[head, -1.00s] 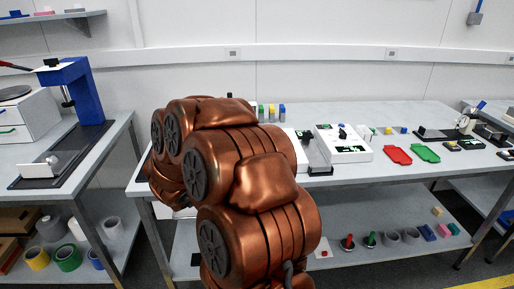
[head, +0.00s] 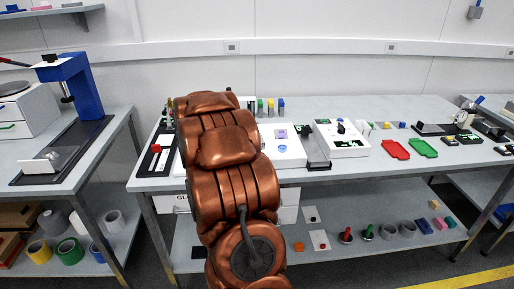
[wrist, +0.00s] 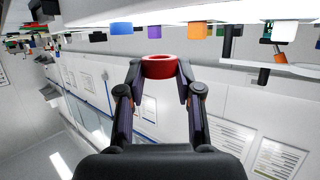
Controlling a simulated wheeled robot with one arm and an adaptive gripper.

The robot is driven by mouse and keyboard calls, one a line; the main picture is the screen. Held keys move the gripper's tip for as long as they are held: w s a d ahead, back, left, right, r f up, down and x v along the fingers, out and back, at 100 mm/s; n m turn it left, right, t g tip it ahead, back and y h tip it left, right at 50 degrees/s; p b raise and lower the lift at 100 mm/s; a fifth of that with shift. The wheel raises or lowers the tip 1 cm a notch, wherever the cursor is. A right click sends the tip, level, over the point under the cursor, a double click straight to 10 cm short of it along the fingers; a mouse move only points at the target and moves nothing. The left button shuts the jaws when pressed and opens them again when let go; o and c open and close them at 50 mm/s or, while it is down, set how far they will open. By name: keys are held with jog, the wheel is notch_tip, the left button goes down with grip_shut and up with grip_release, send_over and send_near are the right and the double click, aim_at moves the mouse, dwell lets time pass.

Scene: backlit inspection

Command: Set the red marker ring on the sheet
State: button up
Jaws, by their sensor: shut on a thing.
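My gripper (wrist: 158,80) is shut on the red marker ring (wrist: 158,70) in the wrist view. The ring sits between the two fingertips, apart from the surfaces behind it. In the head view my arm hides both gripper and ring. A bright white flat surface (wrist: 225,13) runs along the top of the wrist view, with blue, orange and purple pieces by it. In the head view a white panel (head: 290,160) lies right of my arm, with a blue round piece and a lilac square on it. I cannot tell which white surface is the sheet.
A black stand with a red top (head: 156,148) is left of my arm on the table. A white box (head: 343,148), a red tray (head: 395,149) and a green tray (head: 423,148) are to the right. A blue press (head: 82,85) stands on the left bench.

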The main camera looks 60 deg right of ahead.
jog(key=shift+w+d+f, duration=0.1)
jog(key=shift+w+d, duration=0.2)
jog(key=shift+d, duration=0.5)
jog(key=shift+w+d+f, duration=0.1)
jog(key=shift+w+d, duration=0.2)
jog(key=shift+d, duration=0.5)
jog(key=shift+f+p, duration=0.4)
jog(key=shift+f, duration=1.3)
jog(key=shift+f, duration=0.15)
jog(key=o, duration=0.8)
jog(key=shift+r, duration=0.2)
jog(key=shift+w+a+r, duration=0.1)
jog(key=shift+a+r, duration=0.1)
jog(key=shift+a, duration=0.25)
jog(key=b+v, duration=0.1)
jog(key=v, duration=1)
jog(key=shift+f, duration=0.1)
